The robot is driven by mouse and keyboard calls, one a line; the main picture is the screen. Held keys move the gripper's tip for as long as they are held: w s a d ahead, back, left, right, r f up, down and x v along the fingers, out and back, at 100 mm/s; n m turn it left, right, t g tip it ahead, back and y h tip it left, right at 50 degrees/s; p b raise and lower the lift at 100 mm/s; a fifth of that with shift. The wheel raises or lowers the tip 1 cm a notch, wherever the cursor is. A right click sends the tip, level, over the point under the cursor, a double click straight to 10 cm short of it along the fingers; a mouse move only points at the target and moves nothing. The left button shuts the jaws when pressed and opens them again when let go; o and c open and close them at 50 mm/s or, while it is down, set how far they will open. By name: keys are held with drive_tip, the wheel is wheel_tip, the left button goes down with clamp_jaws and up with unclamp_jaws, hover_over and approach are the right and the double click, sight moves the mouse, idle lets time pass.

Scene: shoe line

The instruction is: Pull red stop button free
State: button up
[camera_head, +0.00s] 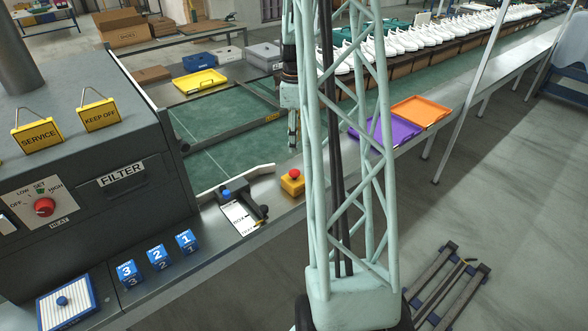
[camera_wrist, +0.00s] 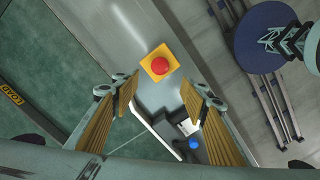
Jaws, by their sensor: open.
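The red stop button (camera_head: 296,173) sits on top of a small yellow box (camera_head: 292,187) on the metal ledge beside the green conveyor. In the wrist view the round red button (camera_wrist: 160,65) shows on its yellow square box (camera_wrist: 150,75), ahead of my fingertips and close to the middle of the picture. My gripper (camera_wrist: 155,95) is open and empty, with its ribbed fingers on either side below the button. It is apart from the button. In the head view my gripper (camera_head: 292,130) is partly hidden by my arm, above the conveyor and behind the button.
A blue-knobbed lever unit (camera_head: 228,196) stands left of the button. Blue numbered blocks (camera_head: 157,257) and a grey FILTER machine (camera_head: 90,150) are further left. Purple (camera_head: 384,138) and orange (camera_head: 420,111) trays lie to the right. White shoes (camera_head: 420,38) line the conveyor behind.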

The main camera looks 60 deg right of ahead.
sight(294, 171)
drive_tip(key=shift+f, duration=0.1)
drive_tip(key=shift+f+b, duration=0.85)
drive_tip(key=shift+f, duration=5.95)
drive_tip(key=c, duration=1.2)
drive_tip(key=shift+o, duration=0.2)
drive_tip(key=shift+w+r, duration=0.1)
drive_tip(key=shift+r, duration=0.75)
drive_tip(key=o, duration=1.1)
drive_tip(key=shift+r, duration=0.1)
drive_tip(key=shift+o, duration=0.3)
